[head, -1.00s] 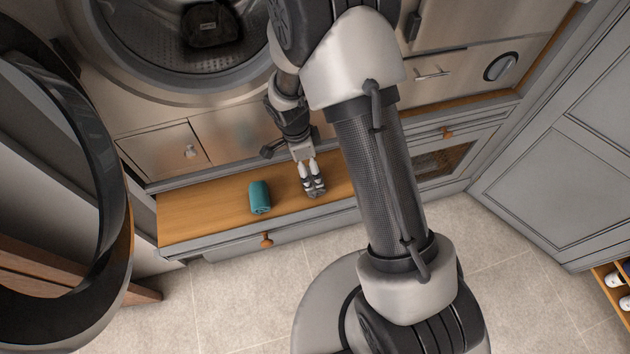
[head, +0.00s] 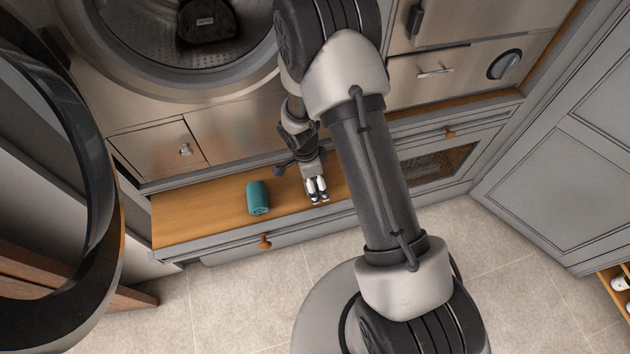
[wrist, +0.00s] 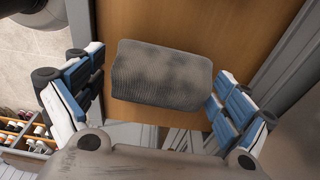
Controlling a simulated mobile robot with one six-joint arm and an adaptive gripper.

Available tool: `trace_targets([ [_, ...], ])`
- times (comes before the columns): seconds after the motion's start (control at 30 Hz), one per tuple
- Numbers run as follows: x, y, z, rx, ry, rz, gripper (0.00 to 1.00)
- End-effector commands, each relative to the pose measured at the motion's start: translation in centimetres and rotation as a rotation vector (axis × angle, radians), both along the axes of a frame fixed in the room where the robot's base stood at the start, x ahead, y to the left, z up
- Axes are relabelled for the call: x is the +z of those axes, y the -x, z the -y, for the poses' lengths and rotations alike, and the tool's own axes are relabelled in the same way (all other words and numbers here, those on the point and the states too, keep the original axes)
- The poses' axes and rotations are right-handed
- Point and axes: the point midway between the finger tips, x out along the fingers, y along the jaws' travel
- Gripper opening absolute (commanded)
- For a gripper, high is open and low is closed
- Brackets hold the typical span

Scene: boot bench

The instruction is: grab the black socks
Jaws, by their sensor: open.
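The socks are a dark grey-black rolled, ribbed bundle (wrist: 160,76) lying on the wooden bench top (head: 200,215). In the wrist view the bundle sits between the two blue-and-white fingers of my gripper (wrist: 156,82), which are spread wide. A gap shows between the bundle and the left finger; the right finger is close to its right end, and I cannot tell whether they touch. In the head view my gripper (head: 317,190) points down at the bench, and the bundle is hidden there by the fingers.
A teal rolled bundle (head: 258,198) lies on the bench left of my gripper. A washer-like drum with a black item (head: 207,20) inside is behind. Drawer fronts stand close behind the bench. A shoe rack (wrist: 25,132) shows at lower left in the wrist view.

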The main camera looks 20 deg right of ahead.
Motion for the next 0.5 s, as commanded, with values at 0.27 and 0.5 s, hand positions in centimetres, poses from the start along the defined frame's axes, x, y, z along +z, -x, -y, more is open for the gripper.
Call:
trace_targets([
  [0.27, 0.05, 0.03, -0.01, 0.0, 0.0, -0.001, 0.79],
  [0.5, 0.05, 0.04, -0.01, 0.0, 0.0, -0.001, 0.63],
])
